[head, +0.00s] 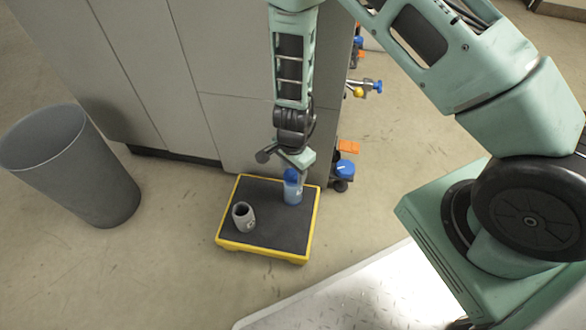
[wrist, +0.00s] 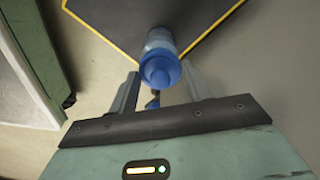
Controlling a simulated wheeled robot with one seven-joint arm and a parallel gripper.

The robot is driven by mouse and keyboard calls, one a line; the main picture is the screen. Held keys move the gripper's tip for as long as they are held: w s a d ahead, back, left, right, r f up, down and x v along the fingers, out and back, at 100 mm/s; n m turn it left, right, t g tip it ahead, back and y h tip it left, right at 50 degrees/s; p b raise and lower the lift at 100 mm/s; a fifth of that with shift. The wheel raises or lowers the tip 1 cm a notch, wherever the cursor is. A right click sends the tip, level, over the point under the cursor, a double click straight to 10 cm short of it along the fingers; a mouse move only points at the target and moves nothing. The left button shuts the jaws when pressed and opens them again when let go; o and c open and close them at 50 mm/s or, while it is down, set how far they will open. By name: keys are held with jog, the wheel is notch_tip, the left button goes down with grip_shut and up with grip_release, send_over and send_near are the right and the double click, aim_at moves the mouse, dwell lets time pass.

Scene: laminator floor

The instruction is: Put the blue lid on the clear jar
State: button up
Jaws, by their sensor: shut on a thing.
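The blue lid (head: 291,175) is between the fingers of my gripper (head: 294,166), which points down and is shut on it. In the wrist view the lid (wrist: 160,70) shows between the two fingers. The clear jar (head: 292,194) stands upright on the platform, directly under the lid. Its pale bluish body (wrist: 159,38) shows past the lid in the wrist view. The lid appears to be at the jar's mouth; I cannot tell whether it is fully seated.
The platform (head: 267,234) has a black top and yellow edge. A grey open cup (head: 243,216) stands on it, left of the jar. A grey bin (head: 75,165) stands at the left. A grey cabinet (head: 232,95) rises behind. Bare floor (head: 165,275) lies in front.

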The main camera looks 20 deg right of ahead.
dwell(0.4)
jog(key=o, duration=1.5)
jog(key=shift+r, duration=0.1)
jog(key=shift+r+p, duration=3.45)
jog(key=shift+p, duration=0.3)
jog(key=shift+c, duration=0.3)
grip_shut()
